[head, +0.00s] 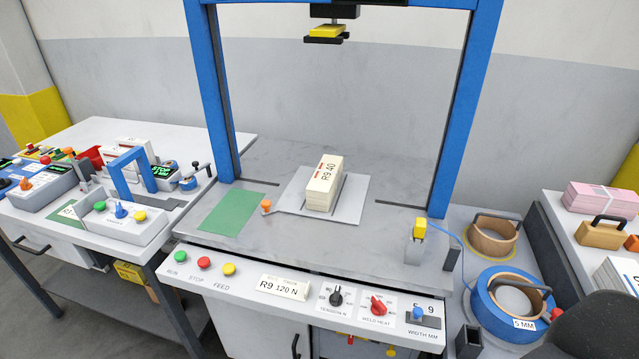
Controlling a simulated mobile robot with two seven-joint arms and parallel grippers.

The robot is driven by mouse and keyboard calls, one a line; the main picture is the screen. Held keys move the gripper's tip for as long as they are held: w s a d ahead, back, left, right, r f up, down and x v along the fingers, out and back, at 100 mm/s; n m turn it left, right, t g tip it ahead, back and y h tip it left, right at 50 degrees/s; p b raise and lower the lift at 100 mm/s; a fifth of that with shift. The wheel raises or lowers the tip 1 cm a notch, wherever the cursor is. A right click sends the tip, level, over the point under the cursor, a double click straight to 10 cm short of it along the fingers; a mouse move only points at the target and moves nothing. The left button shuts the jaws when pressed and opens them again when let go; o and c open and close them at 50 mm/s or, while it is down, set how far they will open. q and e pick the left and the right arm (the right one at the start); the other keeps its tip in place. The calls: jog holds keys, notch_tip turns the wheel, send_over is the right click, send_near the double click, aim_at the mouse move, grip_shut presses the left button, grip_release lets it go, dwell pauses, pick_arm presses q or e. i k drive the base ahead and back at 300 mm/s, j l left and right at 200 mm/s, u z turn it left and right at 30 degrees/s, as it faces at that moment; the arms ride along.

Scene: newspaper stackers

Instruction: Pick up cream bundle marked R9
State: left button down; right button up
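The cream bundle (323,185) stands upright on a pale square plate (290,200) in the middle of the grey machine table. Its top face reads "R9 40" and has small red marks. Nothing is holding it. Neither of my grippers can be made out in the head view. A dark rounded shape at the lower right corner may be part of my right arm.
A blue arch (458,120) frames the bundle, with a yellow-and-black head (326,34) hanging above. A green mat (232,211) lies left, and an orange knob (266,205) sits by the plate. A yellow-topped post (419,230) and tape rolls (492,236) stand right. Control panel (230,285) runs along the front.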

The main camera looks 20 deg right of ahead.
aim_at(321, 190)
jog(key=i+j, duration=0.1)
jog(key=j, duration=0.35)
jog(key=i+j, duration=0.1)
jog(key=j, duration=0.35)
jog(key=i+j+z, duration=0.1)
jog(key=j, duration=0.35)
jog(key=i+j, duration=0.1)
jog(key=j, duration=0.35)
jog(key=z, duration=1.4)
